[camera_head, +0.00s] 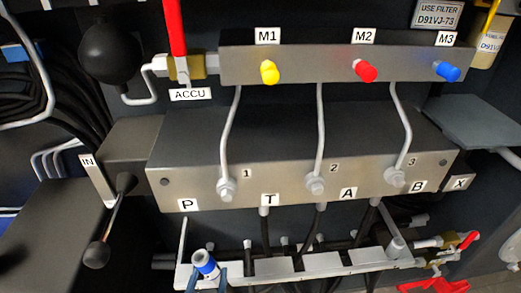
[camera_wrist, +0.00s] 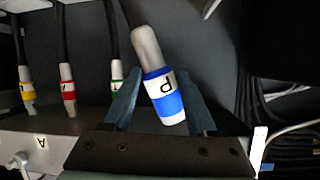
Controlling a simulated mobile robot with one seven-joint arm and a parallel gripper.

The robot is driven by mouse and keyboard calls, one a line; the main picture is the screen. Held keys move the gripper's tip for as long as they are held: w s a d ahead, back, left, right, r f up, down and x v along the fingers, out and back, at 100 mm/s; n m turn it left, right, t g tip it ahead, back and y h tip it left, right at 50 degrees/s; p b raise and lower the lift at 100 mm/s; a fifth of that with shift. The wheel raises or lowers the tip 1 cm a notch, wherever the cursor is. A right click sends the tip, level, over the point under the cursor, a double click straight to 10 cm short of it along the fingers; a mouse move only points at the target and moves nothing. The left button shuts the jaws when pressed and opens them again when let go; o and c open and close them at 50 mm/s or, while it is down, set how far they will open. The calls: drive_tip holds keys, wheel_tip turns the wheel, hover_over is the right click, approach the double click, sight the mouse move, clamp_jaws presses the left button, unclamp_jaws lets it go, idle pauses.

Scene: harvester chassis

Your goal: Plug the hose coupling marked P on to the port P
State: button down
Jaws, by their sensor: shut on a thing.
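My gripper (camera_head: 207,274) is at the bottom of the head view, and its blue fingers also show in the wrist view (camera_wrist: 155,88). It is shut on the hose coupling marked P (camera_wrist: 163,95), a grey-topped coupling with blue bands and a white label. In the head view the coupling (camera_head: 206,264) stands slightly tilted at the left end of the pale rail. The port label P (camera_head: 187,205) is on the lower left of the grey manifold block (camera_head: 205,182), above the coupling and apart from it. The port itself cannot be made out.
Labels T (camera_head: 270,199), A (camera_head: 347,194) and B (camera_head: 417,186) run along the block, with dark hoses below. The pale rail (camera_head: 270,267) lies under it. A black-knobbed lever (camera_head: 98,254) stands at left. The wrist view shows yellow (camera_wrist: 27,91), red (camera_wrist: 67,92) and green-banded (camera_wrist: 117,86) couplings.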

drive_tip(key=shift+a+r, duration=0.15)
drive_tip(key=shift+a, duration=0.35)
wheel_tip(320, 180, down, 3)
drive_tip(key=b, duration=0.2)
drive_tip(key=shift+r+b, duration=0.2)
drive_tip(key=shift+b, duration=0.2)
drive_tip(key=w+a+b, duration=0.1)
drive_tip(key=w+b, duration=0.4)
drive_tip(key=w, duration=1.1)
drive_tip(key=shift+w+a+b, duration=0.25)
drive_tip(key=shift+b, duration=0.15)
drive_tip(key=shift+r, duration=0.15)
